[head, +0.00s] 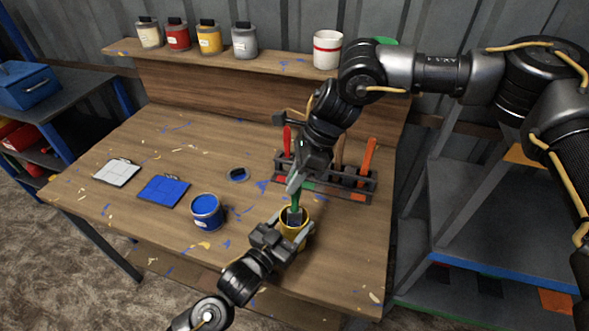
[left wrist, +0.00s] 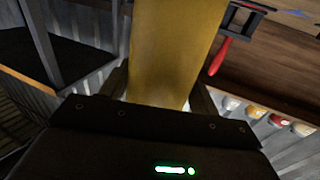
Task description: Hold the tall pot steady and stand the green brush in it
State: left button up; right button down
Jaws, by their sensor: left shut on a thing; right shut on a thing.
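The tall pot (head: 305,241) is yellow and stands near the front of the workbench. My left gripper (head: 292,238) is shut on it from the front left. In the left wrist view the yellow pot wall (left wrist: 172,50) fills the space between the fingers. The green brush (head: 296,201) is roughly upright over the pot, with its lower end inside the pot's mouth. My right gripper (head: 297,181) is shut on the brush's upper part from above. The depth of the brush's tip in the pot is hidden.
A rack (head: 357,186) with red, brown and orange handles stands behind the pot. An open blue paint tin (head: 206,211) is to the left. A blue pad (head: 164,191) and a pale pad (head: 116,173) lie farther left. Several tins line the back shelf (head: 277,64).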

jog(key=shift+f, duration=1.5)
jog(key=c, duration=1.3)
grip_release()
jog(key=v, duration=1.2)
jog(key=shift+a, duration=0.1)
